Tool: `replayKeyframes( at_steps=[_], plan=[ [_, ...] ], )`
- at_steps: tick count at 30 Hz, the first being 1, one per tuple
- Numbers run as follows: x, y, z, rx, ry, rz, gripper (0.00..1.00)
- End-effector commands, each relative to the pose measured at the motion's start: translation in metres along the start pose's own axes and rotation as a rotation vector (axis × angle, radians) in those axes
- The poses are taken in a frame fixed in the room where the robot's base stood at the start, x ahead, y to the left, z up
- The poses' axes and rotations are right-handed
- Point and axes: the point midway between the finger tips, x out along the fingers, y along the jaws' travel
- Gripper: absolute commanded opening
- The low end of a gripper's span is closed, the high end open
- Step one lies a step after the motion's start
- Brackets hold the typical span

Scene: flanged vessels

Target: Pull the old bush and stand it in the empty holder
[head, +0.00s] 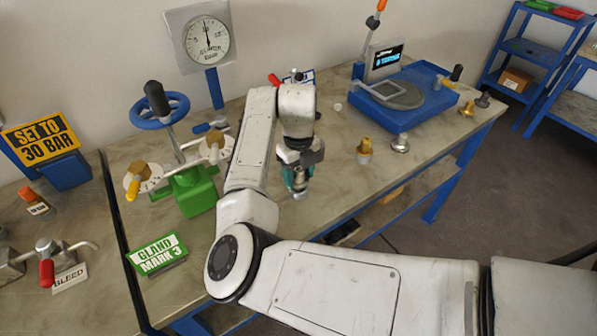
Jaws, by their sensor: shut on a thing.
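My gripper (297,182), with teal fingers, points down over the front part of the middle bench. It is shut on a small silvery piece (299,195), mostly hidden by the fingers. I cannot tell from this view whether this piece is the old bush, or whether it touches the bench. A brass bush-like part (365,150) and a silvery one (400,143) stand to the right of the gripper. Another brass part (467,108) and a dark grey one (483,100) stand at the bench's right end. I cannot make out which spot is the empty holder.
A green valve stand (196,192) with a blue handwheel (158,112) is left of my arm. A "GLAND MARK 3" sign (157,254) stands in front of it. A blue machine (405,100) is at the back right. A gauge (206,40) stands behind.

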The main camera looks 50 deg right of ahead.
Motion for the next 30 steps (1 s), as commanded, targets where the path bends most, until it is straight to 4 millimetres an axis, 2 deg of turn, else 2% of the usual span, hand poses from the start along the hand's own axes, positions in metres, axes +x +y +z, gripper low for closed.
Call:
replayKeyframes(
  at_steps=[17, 18, 27, 30],
  plan=[
    [0.016, 0.000, 0.000, 0.000, -0.001, 0.000, 0.08],
    [0.016, 0.000, 0.000, 0.000, -0.001, 0.000, 0.57],
    [0.016, 0.000, 0.000, 0.000, -0.001, 0.000, 0.86],
    [0.016, 0.000, 0.000, 0.000, -0.001, 0.000, 0.86]
  ],
)
